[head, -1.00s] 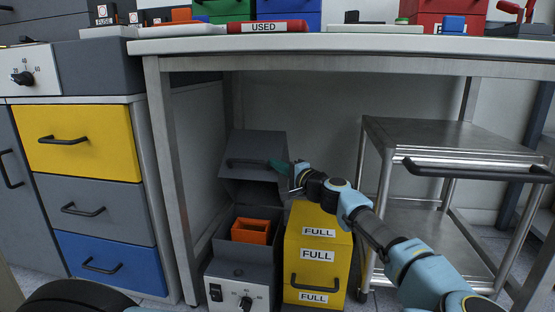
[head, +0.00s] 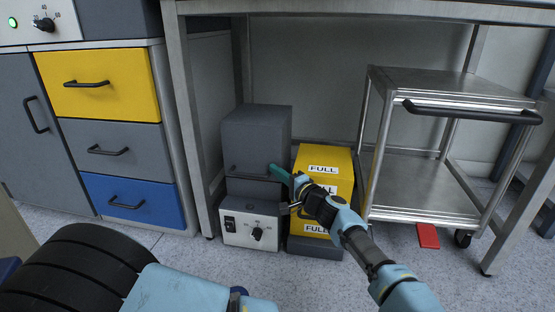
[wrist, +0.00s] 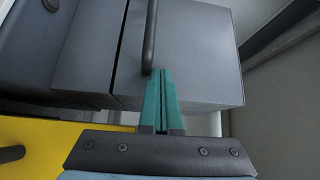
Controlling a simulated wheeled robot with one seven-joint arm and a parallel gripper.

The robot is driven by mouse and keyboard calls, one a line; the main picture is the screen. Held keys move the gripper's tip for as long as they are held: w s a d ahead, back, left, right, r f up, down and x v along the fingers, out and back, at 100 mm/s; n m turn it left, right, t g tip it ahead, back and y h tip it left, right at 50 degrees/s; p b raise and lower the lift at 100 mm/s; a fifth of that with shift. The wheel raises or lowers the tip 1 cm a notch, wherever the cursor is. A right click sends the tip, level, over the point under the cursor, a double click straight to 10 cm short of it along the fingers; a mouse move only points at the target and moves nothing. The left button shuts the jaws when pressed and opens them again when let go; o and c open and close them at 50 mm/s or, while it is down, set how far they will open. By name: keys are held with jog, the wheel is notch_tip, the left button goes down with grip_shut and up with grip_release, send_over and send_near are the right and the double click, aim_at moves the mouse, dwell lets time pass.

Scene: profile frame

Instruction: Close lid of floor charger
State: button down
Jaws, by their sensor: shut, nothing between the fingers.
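The floor charger (head: 252,228) stands under the bench, with a white control panel, switch and knob at its lower front. Its grey lid (head: 257,132) is swung down over the base, hiding the inside. The lid (wrist: 190,50) fills much of the wrist view, with a thin dark seam between it and the body. Its black handle (wrist: 149,35) runs to just above my fingertips. My gripper (head: 275,169) has teal fingers pressed together and empty, at the right end of the lid's front. I cannot tell whether the fingertips (wrist: 160,72) touch the handle or lid.
A yellow box (head: 325,160) labelled FULL stands right of the charger, beside my gripper. A metal trolley (head: 430,190) is farther right, with a red piece (head: 428,236) on the floor below. A drawer cabinet (head: 110,130) is at left. The floor in front is clear.

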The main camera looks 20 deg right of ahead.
jog(key=shift+f, duration=0.1)
jog(key=p+v, duration=0.4)
jog(key=v, duration=0.7)
jog(key=shift+f, duration=0.1)
